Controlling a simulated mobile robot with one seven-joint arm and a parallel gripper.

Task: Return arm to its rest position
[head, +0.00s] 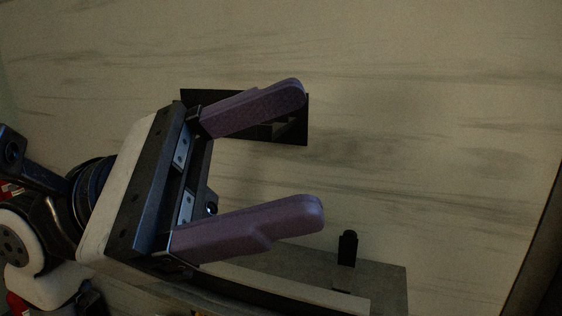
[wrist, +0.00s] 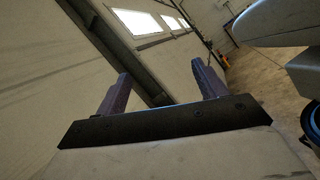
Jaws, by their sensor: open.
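My gripper (head: 315,155) fills the left and middle of the head view, with its two purple fingers spread wide apart. Nothing is between them, so it is open and empty. It points right in front of a pale, streaked surface. In the wrist view my gripper (wrist: 160,90) shows both fingers apart, with a dark beam and the pale surface beyond them. My arm enters at the left edge of the head view.
A dark rectangular frame (head: 293,136) is partly hidden behind the upper finger. A grey panel with a black upright piece (head: 347,248) lies below the lower finger. Bright windows (wrist: 137,22) and a brown floor (wrist: 262,75) show in the wrist view.

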